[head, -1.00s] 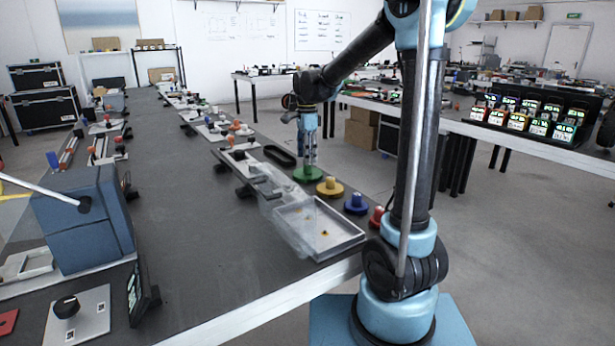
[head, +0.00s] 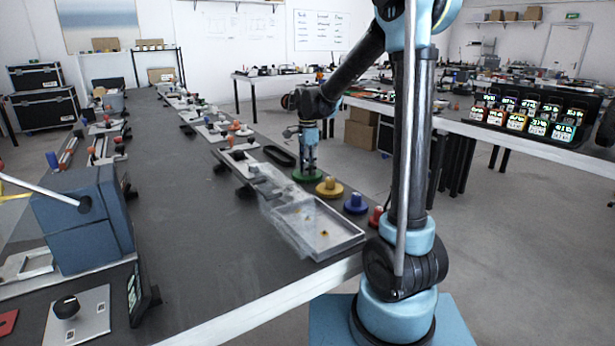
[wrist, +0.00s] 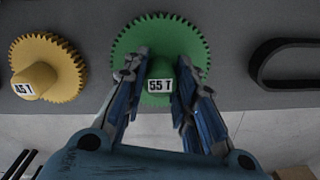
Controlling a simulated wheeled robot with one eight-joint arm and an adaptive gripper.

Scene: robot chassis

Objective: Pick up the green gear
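The green gear (head: 308,175) lies flat on the dark table. In the wrist view the green gear (wrist: 160,32) shows its toothed rim, a raised hub and a "55 T" label. My gripper (head: 309,168) points down over it. In the wrist view my gripper (wrist: 160,75) has its two fingers apart, one on each side of the hub. The fingertips overlap the gear's face in the picture. I cannot tell whether they touch the hub.
A yellow gear (wrist: 48,68) labelled "45 T" sits close to the left in the wrist view, and a black belt loop (wrist: 288,62) to the right. In the head view a blue gear (head: 355,204), a red gear (head: 376,217) and a grey tray (head: 335,240) stand nearer.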

